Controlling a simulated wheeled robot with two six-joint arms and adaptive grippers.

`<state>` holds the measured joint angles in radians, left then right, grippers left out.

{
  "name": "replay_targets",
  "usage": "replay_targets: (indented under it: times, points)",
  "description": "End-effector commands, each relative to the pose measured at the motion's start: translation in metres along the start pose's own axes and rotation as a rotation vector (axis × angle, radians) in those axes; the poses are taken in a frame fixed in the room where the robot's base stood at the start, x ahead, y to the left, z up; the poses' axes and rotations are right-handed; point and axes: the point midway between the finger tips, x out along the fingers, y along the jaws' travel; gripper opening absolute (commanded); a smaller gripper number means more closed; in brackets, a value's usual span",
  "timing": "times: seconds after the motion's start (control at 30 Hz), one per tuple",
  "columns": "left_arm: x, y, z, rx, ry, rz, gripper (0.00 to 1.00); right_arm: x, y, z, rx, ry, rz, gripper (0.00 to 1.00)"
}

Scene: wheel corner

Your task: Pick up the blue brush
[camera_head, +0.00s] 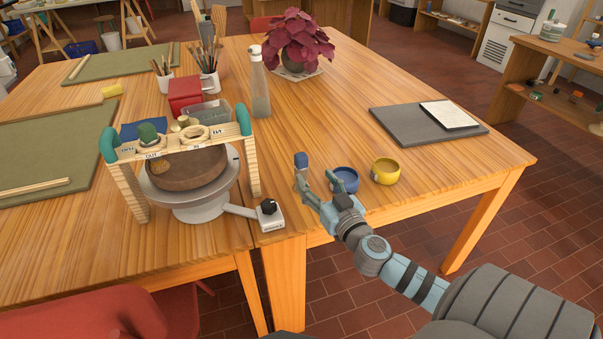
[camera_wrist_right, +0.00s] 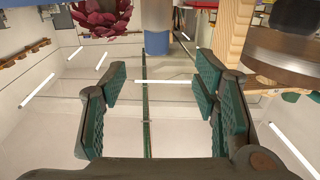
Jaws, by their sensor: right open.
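My right gripper (camera_head: 318,185) is above the front edge of the wooden table, left of the blue bowl. Its fingers are open, and nothing is between them in the right wrist view (camera_wrist_right: 165,105). A small dark-blue block-like piece (camera_head: 301,160) shows at the tip of the left-hand finger in the head view. It may be the blue brush; I cannot tell whether it touches the finger. No other clearly blue brush can be made out; several brushes stand in pots (camera_head: 208,83) at the back. My left gripper is not in view.
A blue bowl (camera_head: 345,180) and a yellow bowl (camera_head: 386,171) stand close right of the gripper. The pottery wheel (camera_head: 190,193) with a wooden bridge is to the left. A bottle (camera_head: 259,85) and plant (camera_head: 297,40) stand behind. Table between bottle and grey board (camera_head: 400,125) is clear.

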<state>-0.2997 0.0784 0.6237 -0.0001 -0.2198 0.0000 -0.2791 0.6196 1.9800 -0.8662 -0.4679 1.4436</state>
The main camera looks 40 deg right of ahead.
Motion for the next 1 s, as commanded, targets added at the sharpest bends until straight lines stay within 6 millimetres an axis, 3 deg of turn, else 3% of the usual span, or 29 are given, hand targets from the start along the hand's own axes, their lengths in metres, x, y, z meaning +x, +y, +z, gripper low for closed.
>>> replay_targets:
  times: [0.1,0.5,0.77,1.0]
  points:
    - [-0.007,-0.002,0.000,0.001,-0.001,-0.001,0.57,0.031,0.000,-0.004,0.005,0.003,0.003,0.55]
    - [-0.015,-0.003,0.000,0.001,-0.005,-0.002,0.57,0.096,0.005,0.002,0.004,-0.001,0.003,0.55]
    - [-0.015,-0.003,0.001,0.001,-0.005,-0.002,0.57,0.102,0.005,0.004,0.002,-0.003,0.001,0.55]
    - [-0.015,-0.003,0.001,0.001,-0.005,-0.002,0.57,0.102,0.005,0.004,0.002,-0.003,0.001,0.17]
